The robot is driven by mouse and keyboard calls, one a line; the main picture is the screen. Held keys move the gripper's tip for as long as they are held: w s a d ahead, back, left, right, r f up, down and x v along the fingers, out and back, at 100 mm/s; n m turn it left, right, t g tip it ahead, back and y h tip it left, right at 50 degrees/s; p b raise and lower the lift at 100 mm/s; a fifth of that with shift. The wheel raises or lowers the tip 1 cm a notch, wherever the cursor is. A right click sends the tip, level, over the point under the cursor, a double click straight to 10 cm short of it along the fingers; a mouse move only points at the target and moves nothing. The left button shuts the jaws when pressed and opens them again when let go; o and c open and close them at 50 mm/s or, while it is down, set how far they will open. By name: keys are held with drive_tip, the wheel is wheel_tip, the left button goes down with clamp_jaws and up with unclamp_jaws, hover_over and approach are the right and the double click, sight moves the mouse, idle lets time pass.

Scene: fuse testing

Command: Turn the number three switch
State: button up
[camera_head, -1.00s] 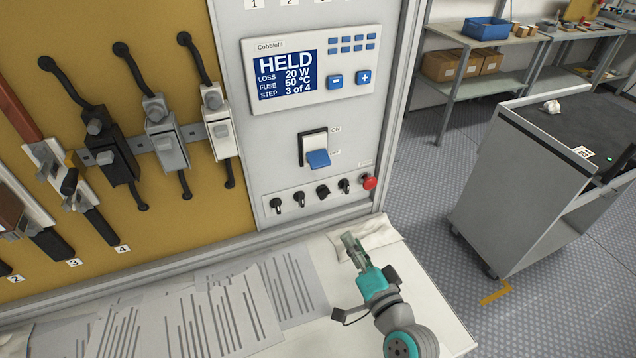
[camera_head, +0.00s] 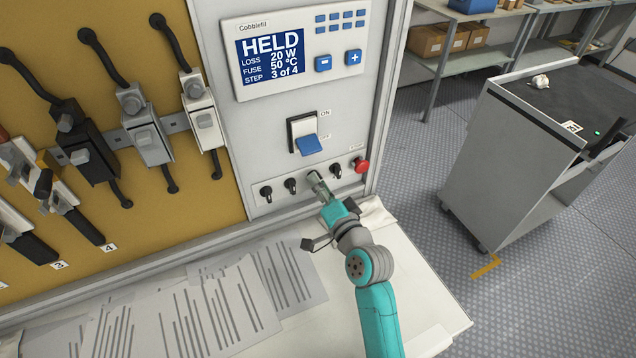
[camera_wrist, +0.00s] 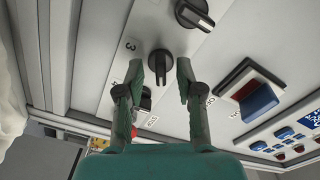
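The number three switch (camera_wrist: 160,62) is a black rotary knob beside a printed "3" in the wrist view. In the head view my gripper mostly hides it in the row of knobs. My gripper (camera_head: 318,183) is at the lower panel, in front of that switch.
Neighbouring black knobs (camera_head: 290,186) and (camera_head: 336,170) stand close on both sides. A red button (camera_head: 361,166) is at the row's right end, and a blue-lever switch (camera_head: 309,144) is above. The display (camera_head: 271,60) reads HELD, step 3 of 4. Papers (camera_head: 215,315) lie on the bench.

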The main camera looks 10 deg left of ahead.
drive_tip(key=shift+w+a, duration=0.3)
drive_tip(key=shift+w, duration=0.05)
clamp_jaws()
drive_tip(key=shift+n, duration=0.4)
drive_tip(key=n, duration=1.1)
idle(0.5)
